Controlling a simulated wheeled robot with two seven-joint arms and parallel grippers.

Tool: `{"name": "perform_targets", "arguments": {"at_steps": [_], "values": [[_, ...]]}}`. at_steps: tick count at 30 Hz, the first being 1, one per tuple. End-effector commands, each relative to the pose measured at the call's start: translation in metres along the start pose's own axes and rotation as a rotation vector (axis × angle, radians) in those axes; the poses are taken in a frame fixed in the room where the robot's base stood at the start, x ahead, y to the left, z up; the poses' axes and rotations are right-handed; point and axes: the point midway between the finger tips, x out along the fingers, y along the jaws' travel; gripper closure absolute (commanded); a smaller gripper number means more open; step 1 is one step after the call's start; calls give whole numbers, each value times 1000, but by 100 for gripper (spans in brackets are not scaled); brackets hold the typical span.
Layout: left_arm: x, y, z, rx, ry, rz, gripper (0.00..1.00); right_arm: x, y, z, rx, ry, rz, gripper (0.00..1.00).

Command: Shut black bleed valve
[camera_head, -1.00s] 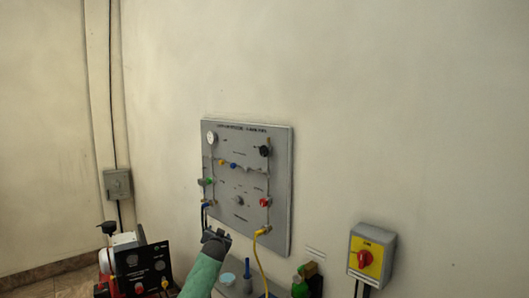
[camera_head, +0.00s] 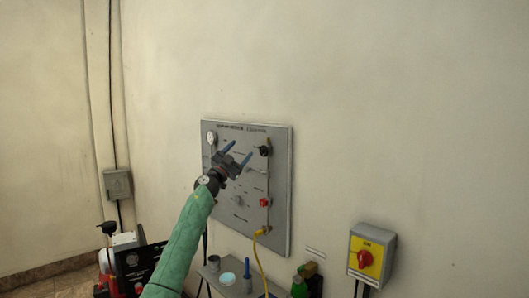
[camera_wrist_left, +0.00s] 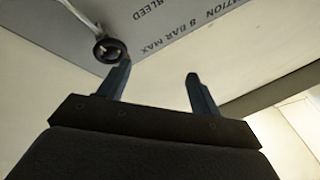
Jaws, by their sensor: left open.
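The grey panel (camera_head: 273,225) hangs on the wall. A black valve knob (camera_head: 264,151) sits at its upper right. My left gripper (camera_head: 237,153) is open and empty in front of the upper panel, its blue fingers pointing up and right, just left of the black knob. In the left wrist view, a round black knob (camera_wrist_left: 108,50) on a pale pipe shows close to the left fingertip of my left gripper (camera_wrist_left: 158,72), with the lettering "BLEED" beside it. I cannot tell whether finger and knob touch. The knob is not between the fingers. My right gripper is out of view.
A red knob (camera_head: 265,202) and a yellow hose (camera_head: 259,262) are lower on the panel's right side. A gauge (camera_head: 211,138) is at the upper left. My arm hides the panel's left middle. A yellow switch box (camera_head: 371,255) is at right.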

Motion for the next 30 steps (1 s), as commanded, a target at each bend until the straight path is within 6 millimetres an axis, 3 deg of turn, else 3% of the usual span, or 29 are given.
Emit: {"name": "perform_targets", "arguments": {"at_steps": [3,7,16,19,22,30], "values": [[-2,27,0,-126,-4,142,36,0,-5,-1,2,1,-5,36],[-6,46,-1,-286,-21,246,36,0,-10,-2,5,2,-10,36],[-4,52,-4,-469,-40,278,36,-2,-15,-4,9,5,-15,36],[4,53,-6,-472,-39,276,36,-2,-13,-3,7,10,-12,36],[17,57,-7,-472,-38,277,36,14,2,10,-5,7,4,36],[51,67,-7,-471,-39,276,36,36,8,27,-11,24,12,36]]}}
